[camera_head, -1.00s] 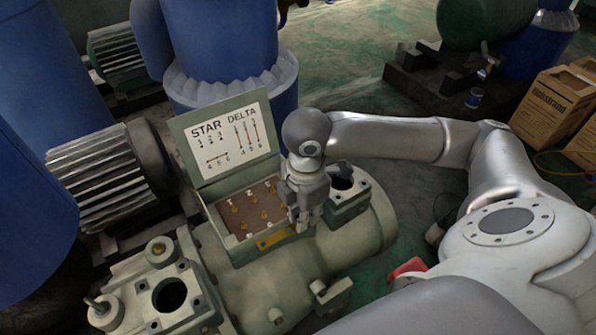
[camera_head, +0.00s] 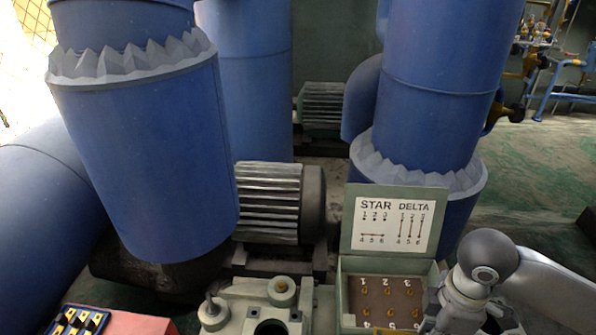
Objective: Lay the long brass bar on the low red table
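The low red table (camera_head: 138,324) shows only as a corner at the bottom left edge. A dark holder with several brass-yellow pieces (camera_head: 80,320) lies on it; I cannot tell whether these are bars. My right gripper (camera_head: 440,318) is at the bottom right, beside the right part of the open terminal box (camera_head: 343,290). Its fingers are small and partly cut off by the frame's lower edge, so their opening and any held bar cannot be made out. The box holds several brass posts with numbers. No long brass bar can be picked out. My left gripper is out of view.
The box's raised lid (camera_head: 392,222) carries a STAR DELTA diagram. A grey-green compressor casing (camera_head: 265,300) stands left of the box. A finned motor (camera_head: 270,200) and large blue pipes (camera_head: 145,150) stand behind. Open green floor shows at the right.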

